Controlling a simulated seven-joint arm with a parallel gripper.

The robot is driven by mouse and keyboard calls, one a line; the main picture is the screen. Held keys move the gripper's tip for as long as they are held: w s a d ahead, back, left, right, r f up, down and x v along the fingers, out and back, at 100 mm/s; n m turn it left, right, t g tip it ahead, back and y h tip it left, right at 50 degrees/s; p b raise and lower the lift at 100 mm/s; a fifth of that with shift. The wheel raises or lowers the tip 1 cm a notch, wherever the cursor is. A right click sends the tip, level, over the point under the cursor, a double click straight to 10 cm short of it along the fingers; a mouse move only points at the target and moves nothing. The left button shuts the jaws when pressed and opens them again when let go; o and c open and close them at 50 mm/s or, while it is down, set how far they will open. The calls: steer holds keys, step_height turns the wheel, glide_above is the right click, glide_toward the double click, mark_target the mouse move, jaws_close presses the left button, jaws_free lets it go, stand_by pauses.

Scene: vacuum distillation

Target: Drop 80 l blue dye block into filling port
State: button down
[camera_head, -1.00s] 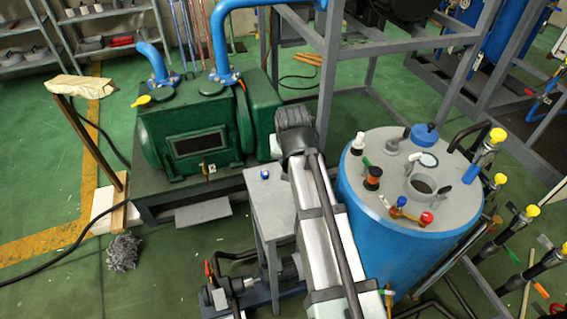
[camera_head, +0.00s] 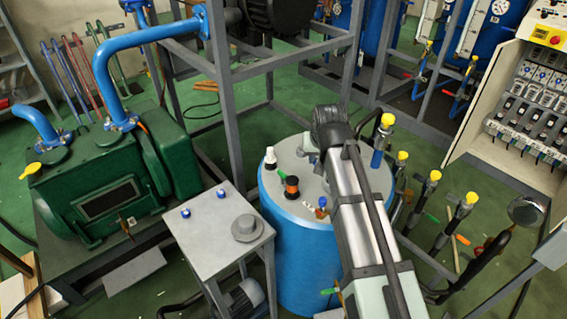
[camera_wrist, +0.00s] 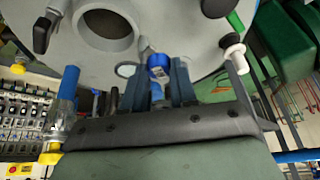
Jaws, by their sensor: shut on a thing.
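In the wrist view my gripper (camera_wrist: 158,72) is shut on a small blue dye block (camera_wrist: 158,66) with a white label too small to read. It holds the block over the grey top of the blue tank (camera_wrist: 188,28). The filling port (camera_wrist: 104,26), a round open hole with a raised rim, is left of and above the block in this view, and the block is apart from it. In the head view the blue tank (camera_head: 288,245) stands in the centre. My arm hides the port, the gripper and the held block there.
A grey side table (camera_head: 205,240) carries two other blue blocks (camera_head: 221,193) and a grey round lid (camera_head: 245,228). A black-and-orange fitting (camera_head: 291,187) and a white-capped fitting (camera_head: 270,158) rise from the tank top. Yellow-capped valves (camera_head: 433,177) stand to the right.

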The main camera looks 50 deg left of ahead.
steer(key=w+d+r+m, duration=0.1)
steer(key=w+d, duration=0.4)
steer(key=w, duration=0.1)
steer(key=shift+n, duration=0.4)
steer(key=shift+s+a+f, duration=0.1)
steer(key=shift+a+f, duration=0.05)
steer(key=shift+f, duration=1.45)
steer(key=shift+s+a+f, duration=0.1)
steer(key=shift+f, duration=1.5)
steer(key=c, duration=0.8)
jaws_free()
steer(key=o, duration=0.5)
steer(key=shift+o, duration=0.2)
steer(key=shift+r, duration=0.2)
